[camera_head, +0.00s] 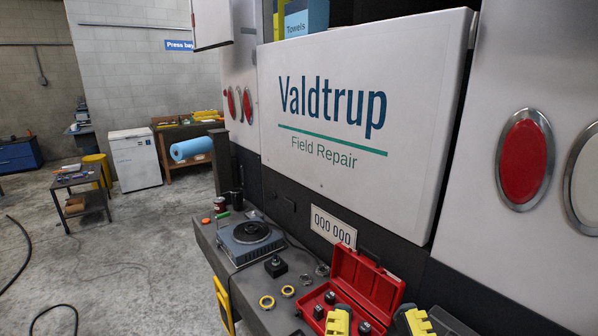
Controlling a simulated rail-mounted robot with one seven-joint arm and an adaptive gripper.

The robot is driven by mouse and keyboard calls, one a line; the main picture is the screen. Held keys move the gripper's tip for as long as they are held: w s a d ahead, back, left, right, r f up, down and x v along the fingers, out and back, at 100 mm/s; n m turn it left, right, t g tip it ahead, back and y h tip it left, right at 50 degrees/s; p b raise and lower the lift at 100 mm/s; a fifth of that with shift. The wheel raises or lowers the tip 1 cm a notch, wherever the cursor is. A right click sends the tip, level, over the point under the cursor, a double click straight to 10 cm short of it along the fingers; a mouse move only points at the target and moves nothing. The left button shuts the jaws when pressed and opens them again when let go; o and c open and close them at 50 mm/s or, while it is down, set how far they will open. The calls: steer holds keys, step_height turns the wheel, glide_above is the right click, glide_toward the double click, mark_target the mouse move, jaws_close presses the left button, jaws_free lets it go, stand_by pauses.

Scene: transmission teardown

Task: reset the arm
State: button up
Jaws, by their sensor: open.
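My gripper (377,318) shows at the bottom edge, right of centre, as two yellow ridged fingertips set well apart. It is open, and I see nothing between the tips that it holds. It shows in front of an open red case (368,282) on the grey bench; whether it touches the case cannot be told. The rest of my arm is out of the picture.
The bench (240,285) carries a grey unit with a dark round plate (251,238), a black block (276,266), yellow rings (267,302) and small cans. A white Valdtrup vehicle panel (365,120) rises behind. Floor at left is open, with a cart (82,186) and hoses.

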step_height(320, 180, up, 33)
steer(key=p, duration=3)
steer(key=shift+p, duration=0.4)
